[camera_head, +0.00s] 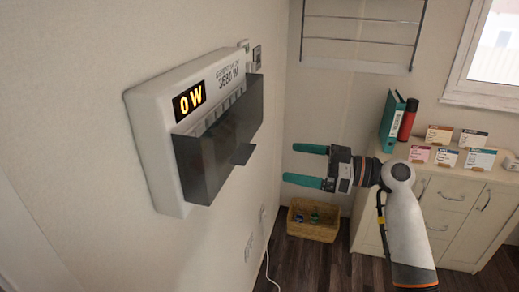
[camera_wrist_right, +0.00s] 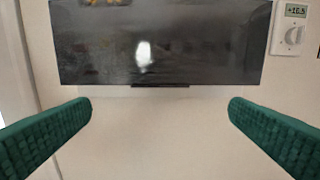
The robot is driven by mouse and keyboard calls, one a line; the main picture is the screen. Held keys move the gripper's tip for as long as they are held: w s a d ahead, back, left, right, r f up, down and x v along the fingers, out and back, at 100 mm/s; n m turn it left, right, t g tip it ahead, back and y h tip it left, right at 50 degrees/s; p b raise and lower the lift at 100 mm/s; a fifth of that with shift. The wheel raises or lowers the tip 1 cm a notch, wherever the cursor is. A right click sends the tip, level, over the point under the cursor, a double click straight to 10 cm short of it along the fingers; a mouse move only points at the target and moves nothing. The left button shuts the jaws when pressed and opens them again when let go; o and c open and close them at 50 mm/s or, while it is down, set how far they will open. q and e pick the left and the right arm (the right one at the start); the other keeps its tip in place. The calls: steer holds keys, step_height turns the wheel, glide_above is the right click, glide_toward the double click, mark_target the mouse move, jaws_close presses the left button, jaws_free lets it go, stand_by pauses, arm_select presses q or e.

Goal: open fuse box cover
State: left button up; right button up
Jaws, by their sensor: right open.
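The white fuse box (camera_head: 160,130) is mounted on the left wall and shows "0 W" on its display. Its dark translucent cover (camera_head: 212,150) sits over the lower front, with a small tab (camera_head: 243,154) at its lower edge. A row of switches shows above the cover's upper edge. My right gripper (camera_head: 306,165) is open and empty, to the right of the cover and apart from it, fingers pointing left toward it. In the right wrist view the cover (camera_wrist_right: 160,45) fills the top, with its tab (camera_wrist_right: 160,86) centred between and beyond the open green fingers. My left gripper is not seen.
A cabinet (camera_head: 450,200) on the right carries a teal binder (camera_head: 392,120), a red cylinder (camera_head: 407,120) and several small boxes. A wicker basket (camera_head: 313,221) stands on the floor. A thermostat (camera_wrist_right: 293,28) is beside the fuse box. The space between gripper and cover is clear.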

mark_target(251, 154)
steer(key=p+x, duration=0.4)
steer(key=x, duration=0.5)
steer(key=shift+r, duration=0.1)
steer(key=shift+w+a, duration=0.1)
steer(key=shift+a, duration=0.2)
steer(key=shift+c, duration=0.3)
steer(key=c, duration=1.2)
steer(key=shift+c, duration=0.2)
